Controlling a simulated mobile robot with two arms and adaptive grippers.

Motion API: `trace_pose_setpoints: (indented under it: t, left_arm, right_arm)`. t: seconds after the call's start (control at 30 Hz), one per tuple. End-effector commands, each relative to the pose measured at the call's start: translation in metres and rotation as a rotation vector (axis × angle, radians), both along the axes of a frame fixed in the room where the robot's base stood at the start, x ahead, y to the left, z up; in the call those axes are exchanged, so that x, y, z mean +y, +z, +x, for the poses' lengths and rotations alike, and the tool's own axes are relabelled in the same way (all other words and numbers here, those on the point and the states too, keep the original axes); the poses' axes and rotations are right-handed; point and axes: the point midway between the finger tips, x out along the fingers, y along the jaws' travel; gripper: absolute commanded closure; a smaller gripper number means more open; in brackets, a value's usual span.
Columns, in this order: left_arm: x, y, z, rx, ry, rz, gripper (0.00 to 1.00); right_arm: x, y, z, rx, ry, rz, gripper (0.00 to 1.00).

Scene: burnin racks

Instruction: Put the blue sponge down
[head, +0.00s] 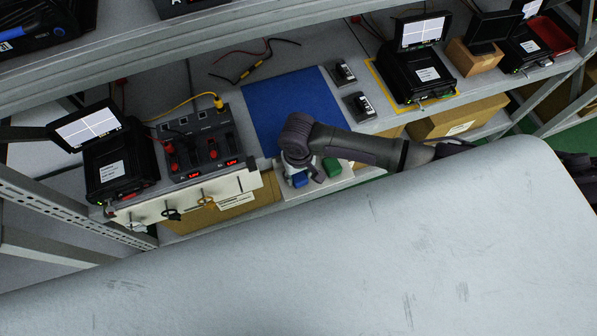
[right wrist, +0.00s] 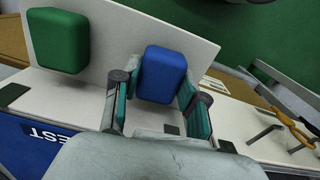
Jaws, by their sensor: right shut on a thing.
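The blue sponge (right wrist: 163,75) is between the fingers of my right gripper (right wrist: 160,92) in the right wrist view. The gripper is shut on it. In the head view the blue sponge (head: 300,180) shows below my right gripper (head: 294,172), over a white board (head: 318,187) at the shelf's front edge. The white board (right wrist: 112,30) also lies behind the sponge in the right wrist view. I cannot tell whether the sponge touches the board. A green sponge (head: 332,167) lies on the board to the right of the blue one. My left gripper is not in view.
A blue mat (head: 290,100) lies behind the board. A grey power supply (head: 200,145) and a black device with a screen (head: 115,165) stand to the left. Small black devices (head: 360,105) are to the right. A large pale grey surface (head: 330,250) fills the foreground.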

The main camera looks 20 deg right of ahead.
Motion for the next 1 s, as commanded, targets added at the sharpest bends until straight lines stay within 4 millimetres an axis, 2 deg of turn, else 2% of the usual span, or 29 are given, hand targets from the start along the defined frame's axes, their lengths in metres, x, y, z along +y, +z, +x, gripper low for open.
trace_pose_setpoints:
  t: [0.37, 0.4, 0.5, 0.53, 0.83, 1.0]
  left_arm:
    - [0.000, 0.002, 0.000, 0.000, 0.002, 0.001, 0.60]
    - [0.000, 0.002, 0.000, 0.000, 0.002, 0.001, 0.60]
    - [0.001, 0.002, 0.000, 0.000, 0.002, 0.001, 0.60]
    - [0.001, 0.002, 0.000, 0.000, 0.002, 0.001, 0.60]
    - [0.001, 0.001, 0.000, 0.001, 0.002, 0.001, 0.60]
    - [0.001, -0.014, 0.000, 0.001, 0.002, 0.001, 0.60]
  right_arm:
    - [0.000, -0.005, 0.000, -0.001, 0.001, 0.000, 0.85]
    - [0.000, -0.004, 0.000, -0.002, 0.001, 0.000, 0.51]
    - [0.000, -0.004, 0.000, -0.001, 0.001, 0.000, 0.34]
    - [0.000, -0.004, 0.000, -0.001, 0.001, 0.000, 0.32]
    - [0.000, -0.005, 0.000, -0.001, 0.001, -0.001, 0.32]
    - [0.000, -0.011, 0.000, -0.002, 0.002, -0.001, 0.32]
